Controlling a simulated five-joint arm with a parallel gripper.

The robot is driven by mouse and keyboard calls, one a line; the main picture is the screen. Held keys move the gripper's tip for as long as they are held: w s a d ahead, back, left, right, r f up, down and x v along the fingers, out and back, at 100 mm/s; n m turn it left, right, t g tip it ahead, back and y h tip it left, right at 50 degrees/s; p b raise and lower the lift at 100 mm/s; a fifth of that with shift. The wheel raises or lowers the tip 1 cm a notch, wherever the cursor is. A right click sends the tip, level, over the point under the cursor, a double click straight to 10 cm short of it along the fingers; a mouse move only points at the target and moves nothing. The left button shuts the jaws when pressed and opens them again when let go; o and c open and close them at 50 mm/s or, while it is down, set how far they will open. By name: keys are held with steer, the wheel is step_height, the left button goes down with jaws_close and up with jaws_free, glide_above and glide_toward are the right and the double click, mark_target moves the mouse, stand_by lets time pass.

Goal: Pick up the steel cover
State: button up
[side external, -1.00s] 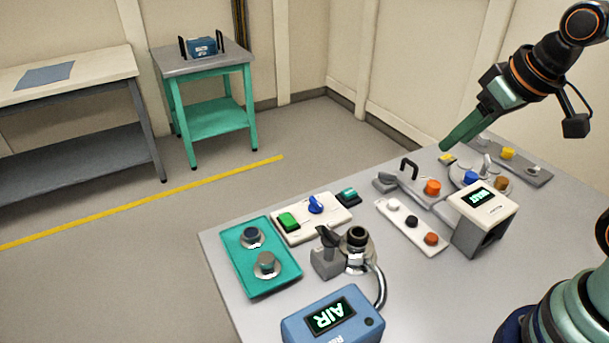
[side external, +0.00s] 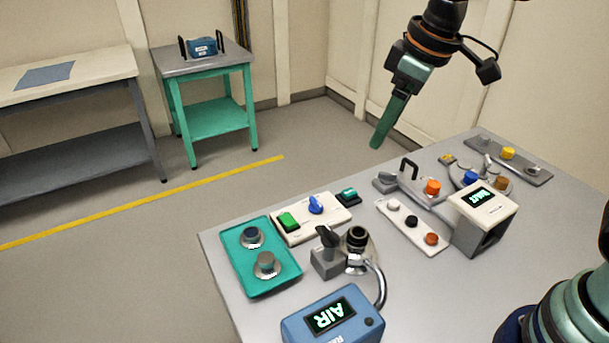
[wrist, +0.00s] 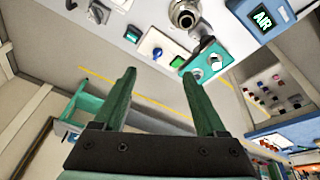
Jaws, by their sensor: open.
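A grey metal plate with a black arched handle (side external: 409,169), which looks like the steel cover, lies on the grey table near its far edge in the side view. An orange knob stands beside its right end. My gripper (side external: 376,145) hangs in the air to the upper left of the handle, apart from it, with green fingers pointing down. In the wrist view my gripper (wrist: 159,73) is open, with nothing between its fingers. I cannot clearly pick out the cover in the wrist view.
A white display box (side external: 485,212) and a white button strip (side external: 412,226) stand near the cover. A blue AIR box (side external: 345,307), a teal tray (side external: 237,263) and a white switch panel (side external: 330,222) occupy the near left table. Bare tabletop (side external: 425,285) shows at the front.

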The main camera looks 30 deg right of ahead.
steer(key=w+a+f+n+g, duration=0.1)
steer(key=w+a+f+n, duration=0.15)
steer(key=a, duration=0.35)
steer(key=w+a+f+n+g, duration=0.1)
steer(key=a+f+n, duration=0.15)
steer(key=a, duration=0.25)
steer(key=n+g, duration=0.1)
steer(key=n, duration=0.3)
glide_above(266, 257)
step_height(266, 257, down, 6)
steer(key=shift+h, duration=0.4)
step_height(266, 257, down, 12)
steer(key=shift+c, duration=0.3)
jaws_close()
steer(key=shift+r, duration=0.1)
step_height(266, 257, up, 20)
